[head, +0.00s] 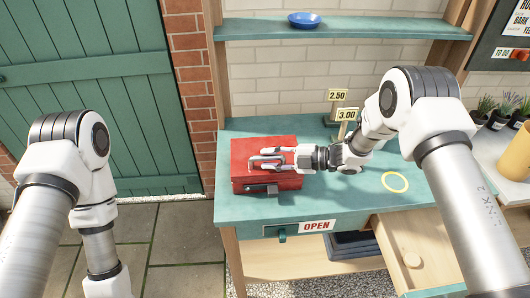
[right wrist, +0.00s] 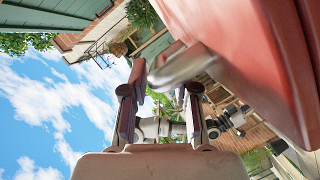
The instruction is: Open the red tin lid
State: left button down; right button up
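The red tin (head: 240,173) stands on the left part of the teal bench top, with its lid (head: 262,144) looking shut. A grey latch (head: 258,189) shows on its front. My right gripper (head: 258,160) reaches in from the right and lies over the tin's top, by the lid. In the right wrist view, the fingers of my right gripper (right wrist: 166,84) stand apart. A blurred grey metal loop (right wrist: 178,66) is by the fingertips, beside the red tin (right wrist: 240,50); I cannot tell whether they touch it. My left gripper is out of view, below the left arm.
The teal bench (head: 330,192) has free room around a yellow ring (head: 394,182). Price signs (head: 346,115) stand behind my right arm. A wooden drawer (head: 408,245) is open at the front right. A blue bowl (head: 304,20) sits on the shelf above.

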jog(key=shift+w+a+f, duration=0.25)
jog(key=shift+w+a, duration=0.15)
jog(key=shift+a, duration=0.25)
jog(key=shift+w+a+f, duration=0.1)
jog(key=shift+w, duration=0.1)
jog(key=shift+s+d, duration=0.2)
grip_shut()
jog(key=shift+r, duration=0.25)
